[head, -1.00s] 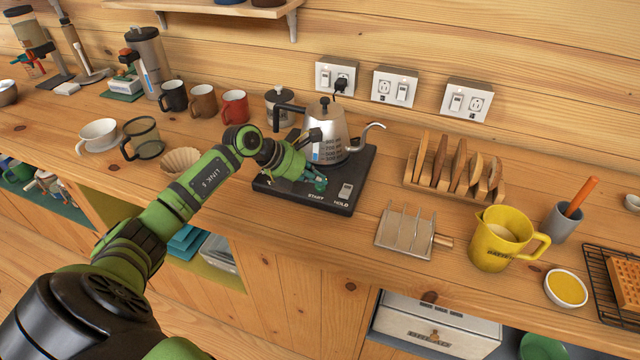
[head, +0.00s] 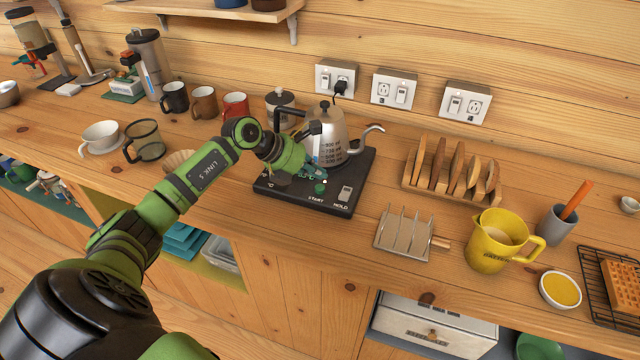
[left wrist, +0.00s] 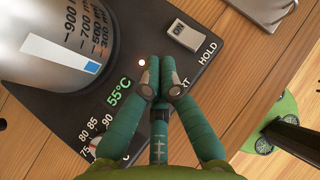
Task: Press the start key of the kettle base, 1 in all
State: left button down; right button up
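The black kettle base (head: 262,186) stands on the wooden counter and carries a steel kettle (head: 333,138). In the left wrist view, the base (left wrist: 198,62) shows a green 55°C display, a small lit dot and a HOLD switch (left wrist: 183,36) marked ON. My left gripper (head: 320,186) is over the front of the base, at the START label. In the left wrist view, its teal fingers (left wrist: 163,75) are drawn together with nothing seen between them. They cover part of the START lettering, and the start key is hidden. Whether they touch it I cannot tell. My right gripper is out of view.
Several mugs, including a red one (head: 236,106), and a paper filter (head: 177,163) are to the left. Wall sockets (head: 335,78) are behind the kettle.

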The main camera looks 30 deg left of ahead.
aim_at(317, 188)
pick_arm(q)
jog(key=shift+r+p, duration=0.95)
jog(key=shift+r, duration=0.9)
